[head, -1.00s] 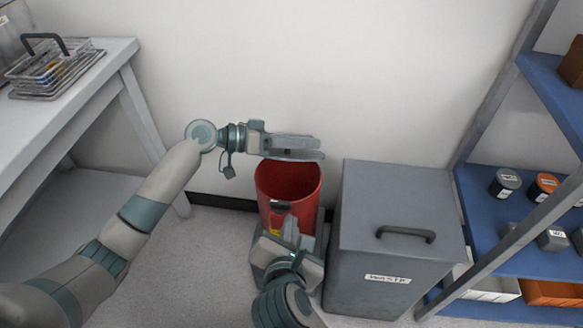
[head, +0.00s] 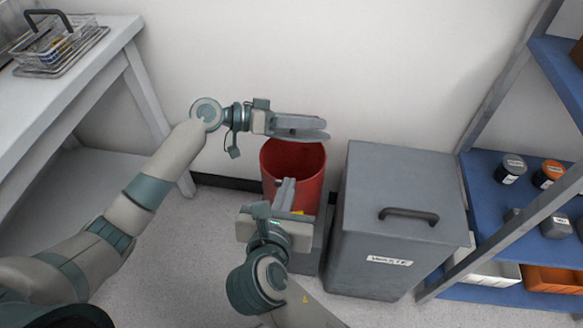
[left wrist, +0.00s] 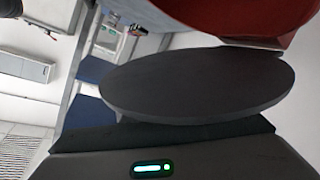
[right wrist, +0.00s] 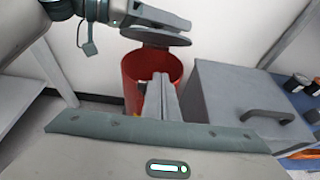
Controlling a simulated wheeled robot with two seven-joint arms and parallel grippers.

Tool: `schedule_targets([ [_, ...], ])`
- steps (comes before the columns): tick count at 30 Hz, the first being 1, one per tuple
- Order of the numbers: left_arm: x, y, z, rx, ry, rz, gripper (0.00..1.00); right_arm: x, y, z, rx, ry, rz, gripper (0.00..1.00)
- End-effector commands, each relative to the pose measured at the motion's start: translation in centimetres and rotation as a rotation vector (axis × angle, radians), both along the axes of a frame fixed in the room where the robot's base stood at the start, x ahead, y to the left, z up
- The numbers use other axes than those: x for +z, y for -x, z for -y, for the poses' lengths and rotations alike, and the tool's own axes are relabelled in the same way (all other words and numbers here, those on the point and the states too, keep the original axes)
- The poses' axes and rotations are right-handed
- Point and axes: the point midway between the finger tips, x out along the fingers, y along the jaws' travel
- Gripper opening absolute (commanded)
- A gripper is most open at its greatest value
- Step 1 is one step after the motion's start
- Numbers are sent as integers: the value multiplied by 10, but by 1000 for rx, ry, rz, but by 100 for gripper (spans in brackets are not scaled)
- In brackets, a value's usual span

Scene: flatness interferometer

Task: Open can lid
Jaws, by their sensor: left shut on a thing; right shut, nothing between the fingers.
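The lid fills the middle of the left wrist view (left wrist: 195,85). My right gripper (head: 287,186) is shut and empty in front of the can, and its fingers (right wrist: 162,90) hide part of the can's front. I cannot tell whether they touch the can.
A grey waste box (head: 395,255) with a dark handle stands close to the right of the can. A blue shelf (head: 490,185) with jars is farther right. A white table (head: 105,45) with a wire basket (head: 55,45) is at the left. A plain wall is behind.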

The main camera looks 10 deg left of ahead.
Motion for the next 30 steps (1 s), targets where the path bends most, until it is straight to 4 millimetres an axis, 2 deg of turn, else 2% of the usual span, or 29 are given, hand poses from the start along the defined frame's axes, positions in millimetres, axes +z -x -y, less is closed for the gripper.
schedule_targets([
  [8,0,0,-1,0,-1,0,0,-10,-27,1,-2,3,2,0],
  [20,0,0,-1,0,-1,-1,0,-36,-91,1,-1,1,0,0],
  [24,0,0,-1,0,-1,-1,0,-17,-102,0,-1,-3,2,0],
  [30,-1,0,0,0,-1,-1,0,-5,-111,0,-2,-1,1,0],
])
